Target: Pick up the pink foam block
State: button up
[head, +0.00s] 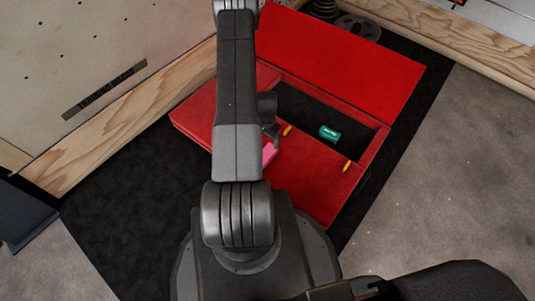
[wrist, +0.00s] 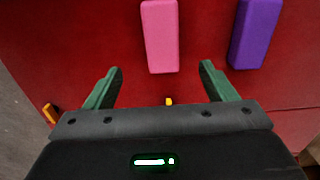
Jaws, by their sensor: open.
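The pink foam block (wrist: 159,36) lies on a red surface in the wrist view, its long side running away from me. Its near end sits around the line between my fingertips, with space on both sides. In the head view a small part of the pink block (head: 269,153) shows beside my arm, which hides the rest. My gripper (wrist: 161,67) is open, with its green fingers apart and nothing between them but the block's near end in the picture. I cannot tell the height of the fingers above the surface.
A purple block (wrist: 256,33) lies right of the pink one. The red case (head: 320,195) has a raised lid (head: 345,60) and a dark compartment holding a teal box (head: 329,133). Yellow pieces (head: 347,166) sit at the compartment's edge. A wooden-edged panel (head: 130,125) stands left.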

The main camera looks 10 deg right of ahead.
jog(key=b, duration=0.2)
send_over(269, 153)
jog(key=a, duration=0.1)
jog(key=f, duration=0.6)
jog(key=shift+s+a+f, duration=0.2)
jog(key=shift+s+f, duration=0.15)
jog(key=shift+s, duration=0.05)
jog(key=shift+w+f+b, duration=0.2)
jog(key=shift+f+b, duration=0.35)
jog(key=shift+f, duration=0.95)
jog(key=shift+w+f+b, duration=0.2)
jog(key=shift+f+b, duration=0.3)
jog(key=shift+f, duration=1)
jog(key=c, duration=1.1)
